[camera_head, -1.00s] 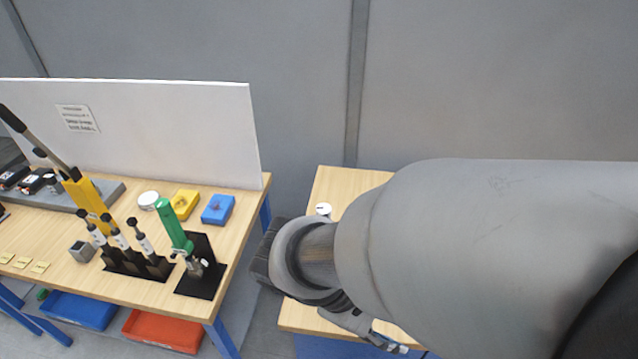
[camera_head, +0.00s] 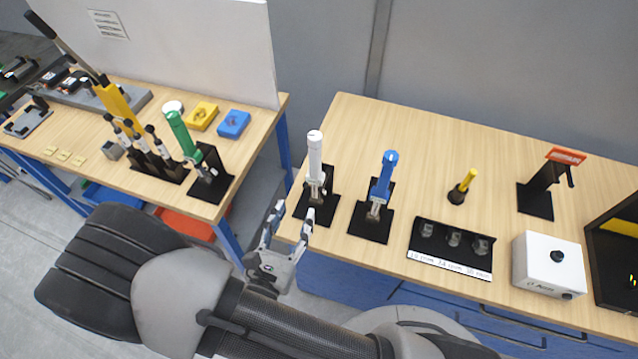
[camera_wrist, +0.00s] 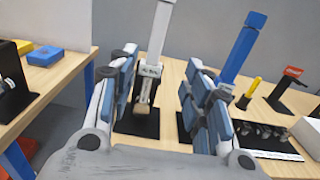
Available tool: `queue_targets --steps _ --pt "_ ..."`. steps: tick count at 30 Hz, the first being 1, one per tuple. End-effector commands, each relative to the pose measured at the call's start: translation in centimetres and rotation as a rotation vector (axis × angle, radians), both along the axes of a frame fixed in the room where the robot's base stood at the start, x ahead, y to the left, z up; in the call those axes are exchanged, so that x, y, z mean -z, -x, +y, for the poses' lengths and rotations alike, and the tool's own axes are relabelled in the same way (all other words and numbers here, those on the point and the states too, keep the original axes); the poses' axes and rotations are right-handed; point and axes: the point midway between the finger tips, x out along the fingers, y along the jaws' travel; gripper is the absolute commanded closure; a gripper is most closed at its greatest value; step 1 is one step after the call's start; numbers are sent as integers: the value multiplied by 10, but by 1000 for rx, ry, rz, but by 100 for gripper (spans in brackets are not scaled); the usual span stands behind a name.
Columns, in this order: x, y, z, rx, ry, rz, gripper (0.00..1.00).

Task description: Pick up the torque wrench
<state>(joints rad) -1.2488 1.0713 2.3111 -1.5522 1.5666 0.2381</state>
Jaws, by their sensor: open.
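Three wrench-like tools with coloured handles stand upright in black stands; I cannot tell which one the task means. The white-handled tool (camera_head: 315,157) is at the left of the right table, and the blue-handled tool (camera_head: 382,180) is to its right. The green-handled tool (camera_head: 182,137) is on the left table. My gripper (camera_head: 294,213) is open and empty at the right table's front left edge, just in front of the white-handled tool. In the wrist view, the white-handled tool (camera_wrist: 157,45) shows between the fingers, beyond them, and the blue one (camera_wrist: 240,50) right of them.
The right table (camera_head: 440,150) also holds a small yellow-handled tool (camera_head: 463,187), a socket tray (camera_head: 450,258), a white box (camera_head: 548,264) and a black stand with a red top (camera_head: 545,188). The left table is crowded. A gap separates the tables.

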Motion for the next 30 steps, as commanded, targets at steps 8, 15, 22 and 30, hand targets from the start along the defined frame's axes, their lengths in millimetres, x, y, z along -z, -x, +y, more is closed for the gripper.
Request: queue_targets --steps 8,15,22,30 --pt "0 -55 -23 14 -4 -1 55" --pt "0 -95 -37 11 -4 -1 55" --pt "1 -110 -40 9 -4 -1 55" --pt "7 -148 -48 11 -4 -3 55"
